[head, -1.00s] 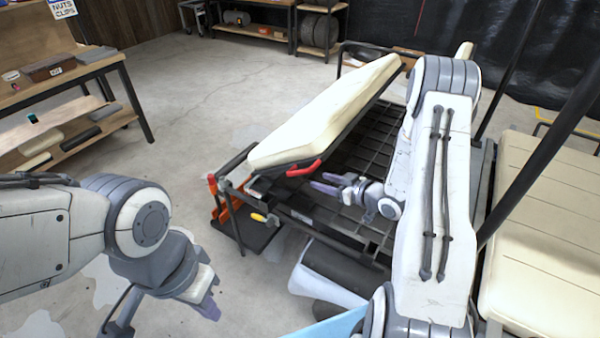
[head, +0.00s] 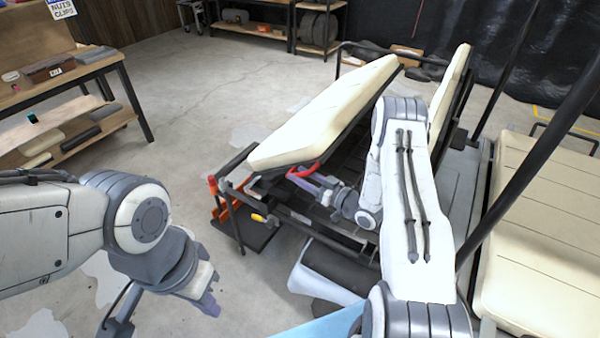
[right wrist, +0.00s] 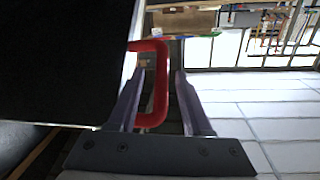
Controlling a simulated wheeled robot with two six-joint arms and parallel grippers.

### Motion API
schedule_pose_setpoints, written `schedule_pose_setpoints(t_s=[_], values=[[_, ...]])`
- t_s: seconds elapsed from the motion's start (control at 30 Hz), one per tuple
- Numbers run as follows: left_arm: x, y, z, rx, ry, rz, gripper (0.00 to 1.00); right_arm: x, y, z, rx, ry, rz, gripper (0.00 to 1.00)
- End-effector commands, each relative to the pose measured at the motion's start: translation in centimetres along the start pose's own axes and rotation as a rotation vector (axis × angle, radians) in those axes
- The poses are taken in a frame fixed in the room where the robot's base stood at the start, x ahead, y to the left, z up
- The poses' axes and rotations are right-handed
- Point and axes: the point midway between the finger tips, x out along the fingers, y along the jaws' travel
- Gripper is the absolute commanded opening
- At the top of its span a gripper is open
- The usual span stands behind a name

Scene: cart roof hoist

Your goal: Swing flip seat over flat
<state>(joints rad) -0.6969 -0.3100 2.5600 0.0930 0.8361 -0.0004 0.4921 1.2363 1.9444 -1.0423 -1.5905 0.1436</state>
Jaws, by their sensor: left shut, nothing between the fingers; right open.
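The flip seat (head: 325,112) is a long cream cushion on a dark panel, tilted above the rear frame of the cart. A red handle (head: 303,171) hangs at its near lower edge. My right gripper (head: 312,183) is open beside the handle. In the right wrist view the red handle (right wrist: 160,85) stands between the two open fingers (right wrist: 155,100), and the seat's dark underside (right wrist: 65,60) fills the left. Whether the fingers touch the handle I cannot tell. My left gripper (head: 211,304) is shut and empty, low at the left, away from the cart.
A cream backrest (head: 449,92) stands behind the seat and a cream bench (head: 545,240) is at right. Black posts (head: 520,160) rise between. An orange-and-black stand (head: 226,205) is at the cart's left corner. A workbench (head: 75,85) stands at left. Floor between is open.

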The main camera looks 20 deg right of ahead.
Motion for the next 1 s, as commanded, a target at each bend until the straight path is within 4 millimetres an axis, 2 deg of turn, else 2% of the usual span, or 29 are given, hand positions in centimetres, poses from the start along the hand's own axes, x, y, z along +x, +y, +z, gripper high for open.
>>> schedule_pose_setpoints(t_s=[0.1, 0.37, 0.4, 0.5, 1.0], values=[[-0.16, 0.01, -0.01, 0.000, 0.000, 0.000, 0.00, 0.60, -0.04, -0.01, 0.001, 0.000, 0.000, 0.50], [-0.13, 0.01, -0.01, 0.000, 0.000, 0.000, 0.00, 0.68, 0.00, 0.03, 0.001, 0.000, 0.001, 0.50], [-0.13, 0.01, 0.00, 0.000, 0.000, 0.000, 0.00, 0.68, 0.00, 0.03, 0.001, 0.000, 0.001, 0.34], [-0.13, 0.01, 0.00, 0.000, 0.000, 0.000, 0.00, 0.67, -0.01, 0.03, 0.001, 0.000, 0.001, 0.00], [-0.14, 0.01, -0.01, 0.000, 0.000, 0.000, 0.00, 0.65, 0.01, 0.01, 0.001, 0.000, 0.001, 0.00]])
